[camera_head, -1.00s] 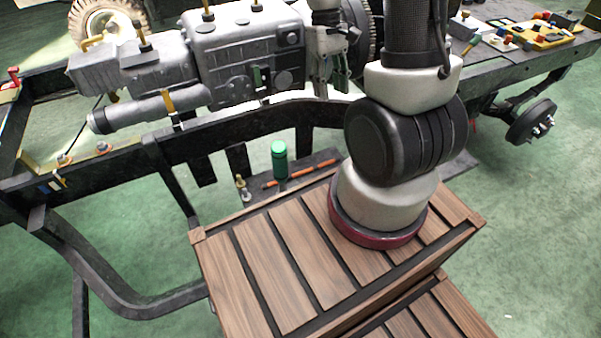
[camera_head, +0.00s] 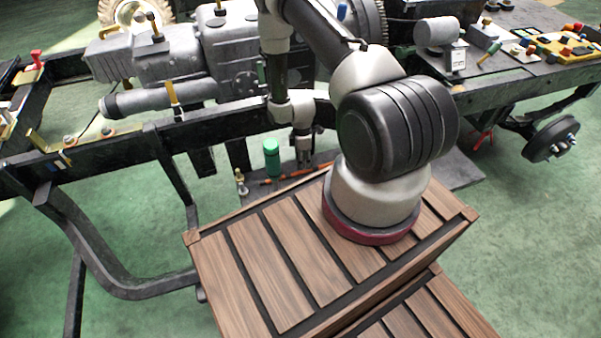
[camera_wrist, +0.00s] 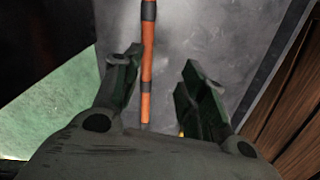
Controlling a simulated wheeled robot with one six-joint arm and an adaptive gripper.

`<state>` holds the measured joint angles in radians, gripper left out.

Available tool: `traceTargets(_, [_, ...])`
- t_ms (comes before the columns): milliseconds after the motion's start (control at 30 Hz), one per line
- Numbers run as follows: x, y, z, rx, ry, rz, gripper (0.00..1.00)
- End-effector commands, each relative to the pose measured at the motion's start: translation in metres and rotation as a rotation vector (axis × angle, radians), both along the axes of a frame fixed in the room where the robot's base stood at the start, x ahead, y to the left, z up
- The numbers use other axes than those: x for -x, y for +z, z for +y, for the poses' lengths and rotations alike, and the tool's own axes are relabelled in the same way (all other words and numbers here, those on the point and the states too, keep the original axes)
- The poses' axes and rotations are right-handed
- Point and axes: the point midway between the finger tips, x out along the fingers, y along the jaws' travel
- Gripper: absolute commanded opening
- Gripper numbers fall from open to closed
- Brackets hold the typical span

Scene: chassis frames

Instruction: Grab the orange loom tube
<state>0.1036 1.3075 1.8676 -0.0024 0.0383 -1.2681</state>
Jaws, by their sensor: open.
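The orange loom tube (camera_wrist: 147,58), a thin rod with dark bands, lies on a grey plate (camera_wrist: 205,35). In the wrist view it runs from the top edge down between my two fingers. My gripper (camera_wrist: 165,68) is open, with one finger on each side of the tube's line, the left finger closer to it. I cannot tell how far the fingertips are above the plate.
A green cylinder (camera_head: 272,158) and a small brass-coloured fitting (camera_head: 240,181) stand left of my gripper. The dark chassis rail (camera_head: 220,122) and grey engine (camera_head: 235,62) are behind. A slatted wooden crate (camera_head: 275,265) is in front. Loose parts lie on the right (camera_head: 520,48).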

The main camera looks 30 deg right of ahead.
Motion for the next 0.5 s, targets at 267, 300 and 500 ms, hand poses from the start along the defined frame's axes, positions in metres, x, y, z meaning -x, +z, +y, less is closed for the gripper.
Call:
traceTargets(267, [-0.017, -0.005, -0.002, 0.001, 0.201, -0.075, 0.42])
traceTargets(300, [-0.017, -0.009, -0.002, 0.0, 0.206, -0.074, 0.42])
traceTargets(500, [-0.015, -0.033, -0.002, 0.0, 0.206, -0.071, 0.42])
